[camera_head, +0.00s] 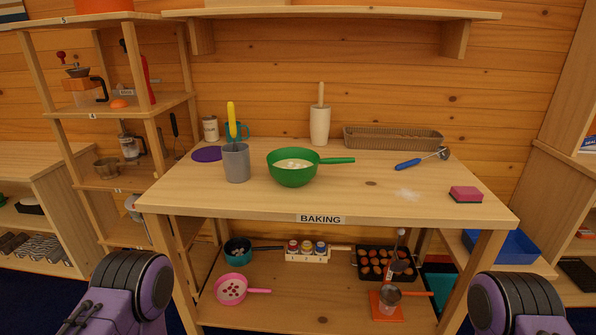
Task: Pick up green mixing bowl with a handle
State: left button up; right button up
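The green mixing bowl (291,174) stands upright on the wooden table marked BAKING (354,199), left of its middle. Its green handle (338,160) points right, and something pale lies inside the bowl. My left arm shows at the bottom left and my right arm at the bottom right, both well in front of and below the tabletop. Neither gripper's fingers can be seen. Nothing touches the bowl.
A grey cup (236,164) holding a yellow-handled tool stands just left of the bowl. A rolling pin (320,124) stands upright behind, near a wicker tray (393,138). A blue-handled scoop (409,164) and pink sponge (466,194) lie right. The table's front middle is clear.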

aim_at(292, 166)
jog(key=u, duration=0.65)
jog(key=i, duration=1.1)
jog(key=z, duration=0.35)
